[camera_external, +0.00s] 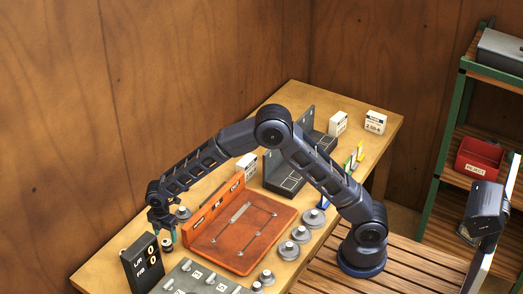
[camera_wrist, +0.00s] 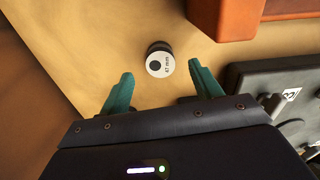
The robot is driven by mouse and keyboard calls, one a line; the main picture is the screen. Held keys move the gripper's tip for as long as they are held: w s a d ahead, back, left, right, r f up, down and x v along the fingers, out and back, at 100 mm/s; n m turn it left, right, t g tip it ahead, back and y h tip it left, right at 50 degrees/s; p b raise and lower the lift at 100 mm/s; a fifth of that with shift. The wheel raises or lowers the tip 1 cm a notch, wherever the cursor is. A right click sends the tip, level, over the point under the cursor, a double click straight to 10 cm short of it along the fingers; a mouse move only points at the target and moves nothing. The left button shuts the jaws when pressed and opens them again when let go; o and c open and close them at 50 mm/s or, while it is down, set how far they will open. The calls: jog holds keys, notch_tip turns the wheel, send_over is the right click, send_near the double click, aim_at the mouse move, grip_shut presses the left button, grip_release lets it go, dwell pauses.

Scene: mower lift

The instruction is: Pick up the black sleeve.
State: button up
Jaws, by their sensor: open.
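The black sleeve (camera_wrist: 160,60) stands on the wooden table in the wrist view, a short dark cylinder with a pale top marked "47 mm" and a dark hole. In the external view it looks to be the small dark cylinder (camera_external: 167,245) just below my gripper (camera_external: 167,230). My gripper has its teal fingers spread and nothing between them. In the wrist view the sleeve appears centred just beyond the two fingertips, apart from both.
A dark box with white markings (camera_external: 141,264) stands close left of the gripper. A grey plate with pegs (camera_external: 203,279) lies nearby. An orange fixture (camera_external: 240,233) is to the right, with several grey discs beyond it. Bare table surrounds the sleeve's far side.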

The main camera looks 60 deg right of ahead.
aim_at(166, 242)
jog(key=shift+a+f, duration=0.1)
jog(key=shift+f, duration=3)
jog(key=c, duration=1.4)
